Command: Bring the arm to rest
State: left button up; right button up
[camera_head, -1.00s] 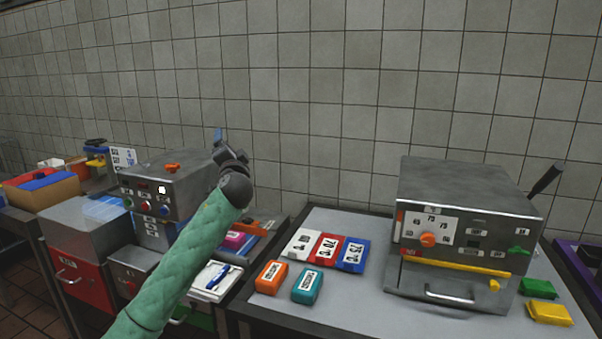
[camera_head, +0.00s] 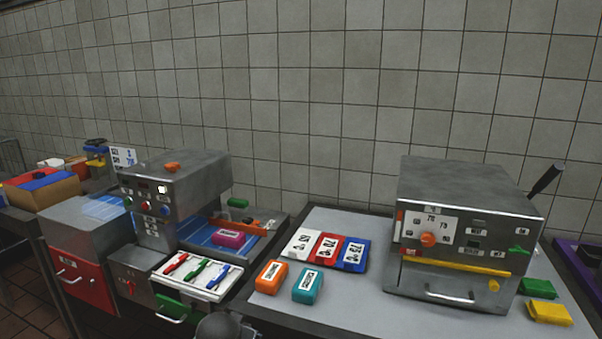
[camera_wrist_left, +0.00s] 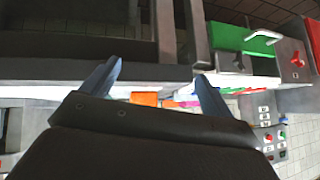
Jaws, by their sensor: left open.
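My left gripper (camera_wrist_left: 155,88) shows in the left wrist view, with its two fingers spread apart and nothing between them. In the head view the gripper itself cannot be made out. Only a dark rounded part, which looks like my left arm, shows at the bottom edge, in front of the worktop. My right gripper is in neither view.
A steel oven (camera_head: 465,225) stands on the right worktop. Orange (camera_head: 271,277) and teal (camera_head: 308,287) blocks lie left of it, below white, red and blue cards. A white tray (camera_head: 205,288) holds red, green and blue pens beside a steel machine (camera_head: 175,190).

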pick_arm(q)
jog(key=s+f+g, duration=0.2)
jog(key=s+f, duration=0.7)
jog(key=s, duration=0.3)
jog(key=s+f+n+g, duration=0.1)
jog(key=s+f+g, duration=0.1)
jog(key=s+f, duration=0.7)
jog(key=s+f+g, duration=0.3)
jog(key=s+f, duration=0.5)
jog(key=s, duration=0.8)
jog(key=shift+d+f+n+h, duration=0.2)
jog(key=shift+f+n+h, duration=0.1)
jog(key=shift+f+n, duration=0.1)
